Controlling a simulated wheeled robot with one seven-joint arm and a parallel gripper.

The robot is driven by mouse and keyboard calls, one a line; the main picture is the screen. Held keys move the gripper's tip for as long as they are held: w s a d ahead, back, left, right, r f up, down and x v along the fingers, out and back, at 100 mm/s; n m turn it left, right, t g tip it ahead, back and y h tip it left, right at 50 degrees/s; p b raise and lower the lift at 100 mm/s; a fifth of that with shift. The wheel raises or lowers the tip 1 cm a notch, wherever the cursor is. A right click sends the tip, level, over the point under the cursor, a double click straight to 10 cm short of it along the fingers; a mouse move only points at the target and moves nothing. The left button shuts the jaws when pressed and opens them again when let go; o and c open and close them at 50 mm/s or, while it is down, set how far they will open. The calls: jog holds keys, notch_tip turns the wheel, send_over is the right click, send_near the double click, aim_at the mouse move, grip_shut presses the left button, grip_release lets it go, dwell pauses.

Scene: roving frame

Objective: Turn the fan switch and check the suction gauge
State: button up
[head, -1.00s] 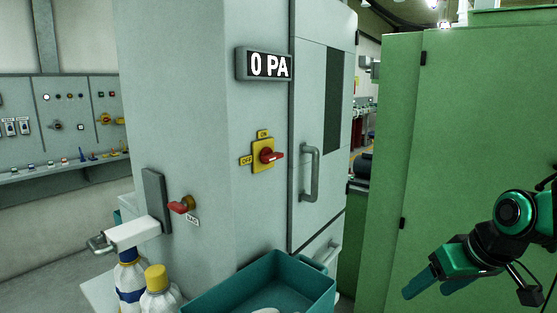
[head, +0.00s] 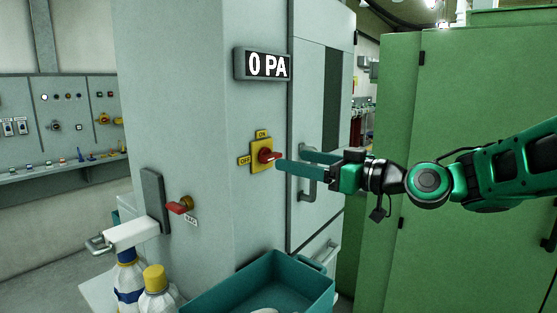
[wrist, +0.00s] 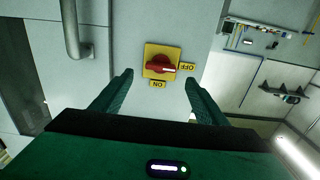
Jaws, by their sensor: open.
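The fan switch (head: 262,156) is a red rotary handle on a yellow plate on the grey cabinet face, with ON above it and OFF to its left. In the wrist view the switch (wrist: 160,64) shows upside down, beyond and between the open fingertips (wrist: 158,80). I see no clear contact with the handle.
A door handle (head: 307,172) is right of the switch, behind my gripper. A teal bin (head: 262,290) and bottles (head: 131,280) stand below. A red BAG lever (head: 179,205) is lower left. A green cabinet (head: 450,110) stands at right.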

aim_at(276, 156)
jog(key=x, duration=0.6)
jog(key=shift+w+a, duration=0.2)
jog(key=shift+a, duration=0.1)
jog(key=shift+c, duration=0.7)
jog(key=c, duration=0.9)
